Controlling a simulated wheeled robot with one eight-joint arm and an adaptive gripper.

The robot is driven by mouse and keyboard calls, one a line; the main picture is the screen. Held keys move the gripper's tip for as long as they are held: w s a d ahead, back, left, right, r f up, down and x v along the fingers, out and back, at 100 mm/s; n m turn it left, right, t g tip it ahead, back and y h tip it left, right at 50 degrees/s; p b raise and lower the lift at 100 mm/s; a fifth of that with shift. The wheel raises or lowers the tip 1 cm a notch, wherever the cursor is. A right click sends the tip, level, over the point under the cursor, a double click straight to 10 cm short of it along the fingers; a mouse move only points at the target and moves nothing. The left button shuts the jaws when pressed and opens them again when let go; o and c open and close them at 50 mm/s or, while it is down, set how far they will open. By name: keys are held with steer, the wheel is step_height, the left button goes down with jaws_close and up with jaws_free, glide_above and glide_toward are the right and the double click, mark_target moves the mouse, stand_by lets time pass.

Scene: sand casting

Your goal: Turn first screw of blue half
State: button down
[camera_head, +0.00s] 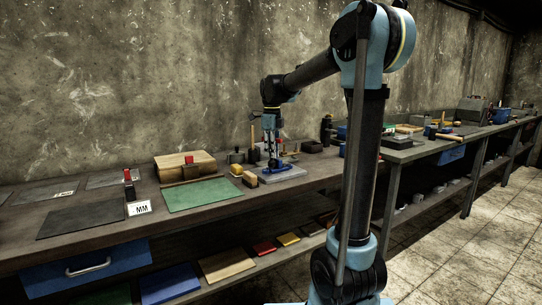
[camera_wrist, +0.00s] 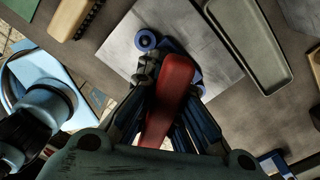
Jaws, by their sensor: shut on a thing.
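My gripper (camera_head: 272,158) points down over a blue piece (camera_head: 279,169) on a light grey plate (camera_head: 290,175) on the bench. In the wrist view my gripper (camera_wrist: 166,88) is shut on a red-handled tool (camera_wrist: 172,90), which looks like a screwdriver. The blue half (camera_wrist: 194,73) shows around and behind the red handle, with a round blue boss (camera_wrist: 147,40) at its upper left. The plate (camera_wrist: 205,38) lies beneath it. The tool's tip and the screws are hidden, so contact between them cannot be told.
A grey tray (camera_wrist: 232,12) lies right of the plate, and a wooden brush (camera_wrist: 70,18) lies to its upper left. On the bench to the left are a green mat (camera_head: 203,194), a wooden box (camera_head: 175,163) and an MM card (camera_head: 140,208). The wall stands close behind.

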steer(key=shift+r, duration=1.6)
steer(key=shift+r, duration=0.1)
steer(key=shift+s, duration=0.15)
